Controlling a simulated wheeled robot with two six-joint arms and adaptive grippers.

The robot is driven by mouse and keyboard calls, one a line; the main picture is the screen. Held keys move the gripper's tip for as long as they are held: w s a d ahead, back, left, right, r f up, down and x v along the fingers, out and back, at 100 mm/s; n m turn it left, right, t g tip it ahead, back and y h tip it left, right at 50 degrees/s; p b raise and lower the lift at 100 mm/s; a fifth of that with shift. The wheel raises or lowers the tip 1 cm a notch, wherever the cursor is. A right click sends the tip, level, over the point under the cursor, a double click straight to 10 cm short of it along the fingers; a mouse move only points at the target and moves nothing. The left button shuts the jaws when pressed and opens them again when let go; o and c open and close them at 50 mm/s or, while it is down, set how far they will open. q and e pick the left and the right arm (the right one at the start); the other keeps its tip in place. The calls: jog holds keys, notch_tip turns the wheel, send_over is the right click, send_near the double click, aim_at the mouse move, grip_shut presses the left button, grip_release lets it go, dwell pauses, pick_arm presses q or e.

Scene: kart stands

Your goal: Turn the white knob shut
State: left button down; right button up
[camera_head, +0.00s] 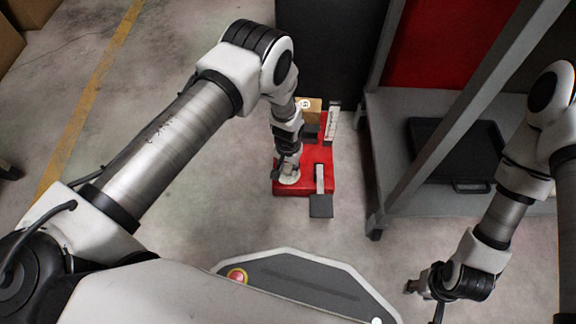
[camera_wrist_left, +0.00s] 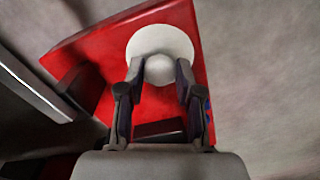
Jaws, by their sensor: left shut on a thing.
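The white knob (camera_wrist_left: 160,70) sits on a white round disc (camera_wrist_left: 160,40) on the red base (camera_wrist_left: 72,42). In the wrist view my left gripper (camera_wrist_left: 160,80) has one finger on each side of the knob and is shut on it. The knob itself is hidden there. My right gripper (camera_head: 425,284) is at the lower right, away from the base; its fingers are too small to judge.
A grey metal rack (camera_head: 408,190) with a black tray (camera_head: 455,160) stands to the right. A dark panel stands behind. The floor left of the base is clear.

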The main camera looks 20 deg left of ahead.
aim_at(288, 169)
pick_arm(q)
jog(key=c, duration=0.8)
grip_release()
jog(key=shift+o, duration=0.2)
notch_tip(288, 169, up, 12)
